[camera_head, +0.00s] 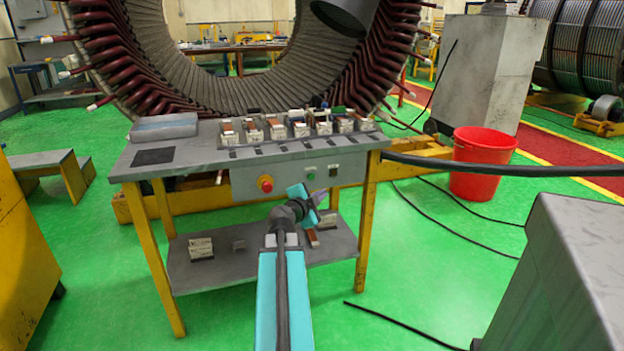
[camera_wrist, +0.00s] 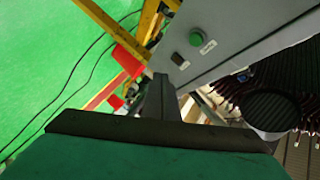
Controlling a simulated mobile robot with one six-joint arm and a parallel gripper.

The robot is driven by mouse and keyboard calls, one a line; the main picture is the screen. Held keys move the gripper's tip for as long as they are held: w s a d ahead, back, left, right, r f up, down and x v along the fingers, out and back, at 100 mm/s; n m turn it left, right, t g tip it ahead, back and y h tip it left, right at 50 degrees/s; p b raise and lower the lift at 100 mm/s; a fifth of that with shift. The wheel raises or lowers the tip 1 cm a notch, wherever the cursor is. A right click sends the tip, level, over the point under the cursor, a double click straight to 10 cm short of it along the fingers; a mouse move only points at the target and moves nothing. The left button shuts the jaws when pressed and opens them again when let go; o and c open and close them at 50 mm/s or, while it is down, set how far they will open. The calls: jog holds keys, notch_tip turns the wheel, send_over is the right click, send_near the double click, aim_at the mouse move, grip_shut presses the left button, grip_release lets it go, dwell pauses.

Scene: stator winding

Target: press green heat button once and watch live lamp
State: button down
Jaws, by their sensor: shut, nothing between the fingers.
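The green button (camera_head: 311,176) sits on the grey front panel of the workbench, right of a red mushroom button on a yellow base (camera_head: 265,184). It also shows in the wrist view (camera_wrist: 196,40), with a small pale label beside it. A small dark fitting (camera_head: 334,171), perhaps the lamp, is right of the green button. In the wrist view this fitting (camera_wrist: 177,59) looks dark and unlit. My gripper (camera_head: 320,196) is shut and empty, in front of the panel and just below the green button in the head view. In the wrist view its fingers (camera_wrist: 159,88) appear apart from the button.
The workbench (camera_head: 200,152) carries a row of small parts and a grey pad (camera_head: 163,127). Its lower shelf (camera_head: 265,262) holds several blocks. A large stator ring stands behind. A red bucket (camera_head: 480,160) and a thick black cable (camera_head: 500,170) are at right.

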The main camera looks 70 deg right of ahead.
aim_at(311, 177)
jog(key=shift+w+d+f+p, duration=0.1)
jog(key=shift+w+d+p, duration=0.7)
jog(key=shift+w+d, duration=0.75)
jog(key=shift+w+d+p, duration=0.75)
jog(key=shift+w+d, duration=0.5)
jog(key=shift+d, duration=0.55)
dwell(0.3)
jog(key=shift+w+d+b, duration=0.5)
jog(key=shift+d+b, duration=0.15)
jog(key=shift+b, duration=0.9)
dwell(1.3)
jog(key=shift+a, duration=0.1)
dwell(0.3)
jog(key=shift+s+a+b, duration=0.5)
jog(key=shift+a+b, duration=0.05)
jog(key=shift+b, duration=0.3)
